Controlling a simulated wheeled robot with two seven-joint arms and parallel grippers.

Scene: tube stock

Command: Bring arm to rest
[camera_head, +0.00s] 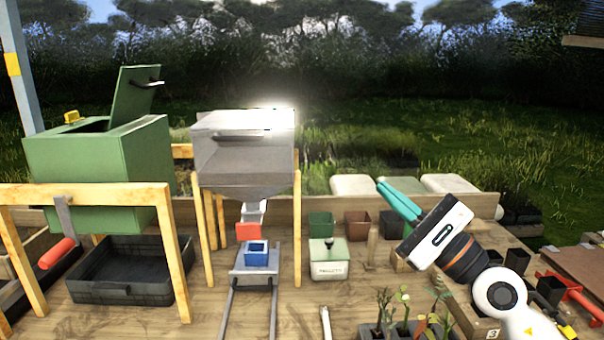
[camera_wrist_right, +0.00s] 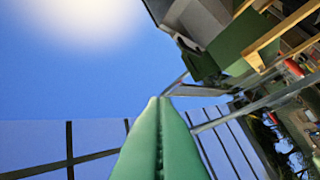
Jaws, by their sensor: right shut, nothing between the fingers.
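My right arm comes in from the lower right in the head view. Its right gripper (camera_head: 394,196) has teal fingers pressed together, pointing up and left. It is raised above the right part of the bench (camera_head: 300,315) and holds nothing. In the right wrist view the shut green fingers (camera_wrist_right: 160,110) point up against blue sky, with no object between them. My left gripper does not show in either view.
A green bin (camera_head: 100,160) with its lid up stands at left over a black tray (camera_head: 130,270). A grey hopper (camera_head: 245,150) stands above a blue block (camera_head: 256,253) on rails. Plants (camera_head: 405,305), small pots (camera_head: 357,224) and a white-green box (camera_head: 328,262) occupy the bench near my right arm.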

